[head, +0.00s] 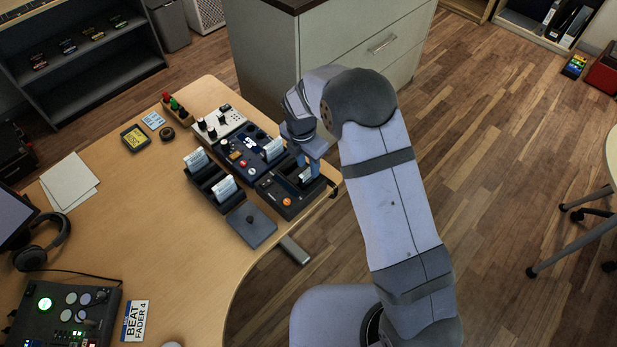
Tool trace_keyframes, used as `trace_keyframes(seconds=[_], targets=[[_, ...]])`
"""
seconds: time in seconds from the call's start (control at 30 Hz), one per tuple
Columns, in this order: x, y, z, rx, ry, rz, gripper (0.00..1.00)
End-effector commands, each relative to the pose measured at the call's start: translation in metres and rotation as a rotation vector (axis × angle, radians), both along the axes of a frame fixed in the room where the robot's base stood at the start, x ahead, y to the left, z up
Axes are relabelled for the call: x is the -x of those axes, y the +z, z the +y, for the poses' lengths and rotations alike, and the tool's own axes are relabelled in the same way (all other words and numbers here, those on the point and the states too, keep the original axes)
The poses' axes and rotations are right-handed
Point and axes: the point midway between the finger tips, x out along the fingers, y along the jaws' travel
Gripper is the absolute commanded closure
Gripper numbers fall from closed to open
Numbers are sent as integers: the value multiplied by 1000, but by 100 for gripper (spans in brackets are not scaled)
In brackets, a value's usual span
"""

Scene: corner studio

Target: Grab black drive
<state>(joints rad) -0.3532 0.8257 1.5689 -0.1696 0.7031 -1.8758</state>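My gripper (308,171) points down over a black box with an orange knob (286,203) at the right edge of the desk. Its blue-grey fingers reach down to a small upright piece with a pale label (304,175) in that box. I cannot tell whether the fingers touch it, or whether they are open or shut. No black drive can be picked out for certain; this piece may be one, but its body is mostly hidden. Similar pale-labelled pieces stand in a dark two-slot holder (206,178) and in a dark blue panel (249,143).
A dark grey plate with a knob (251,225) lies in front of the holder. A white knobbed module (218,124) is behind. Headphones (42,243) and a button controller (62,312) are at the left. The middle of the desk (150,215) is clear. A cabinet (345,45) stands behind.

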Motion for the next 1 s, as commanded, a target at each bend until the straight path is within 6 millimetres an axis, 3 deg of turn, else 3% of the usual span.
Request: trace_keyframes(seconds=[0.3, 0.67, 0.83, 1.0], targets=[[-3, -31, -2, 2, 0, 2, 66], [-4, -39, -2, 0, 0, 0, 66], [-4, -38, -2, 0, 0, 0, 100], [-4, -38, -2, 0, 0, 0, 100]])
